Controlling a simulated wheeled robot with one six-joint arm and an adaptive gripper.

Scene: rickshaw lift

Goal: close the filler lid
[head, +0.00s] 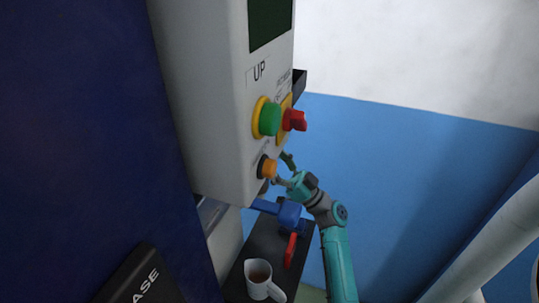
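I cannot pick out the filler lid with certainty; it may be hidden behind the grey control box (215,85). My teal gripper (281,170) is at the end of my arm, just right of the box's lower edge and beside the orange button. Its two fingers look spread apart, one up and one down, with nothing visible between them. The box partly hides the space by the fingertips. A small dull part shows below the orange button near the lower finger, too small to identify.
The box carries a green button (269,119), a red knob (294,120) and an orange button (269,168). A pale pipe (490,245) stands right.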

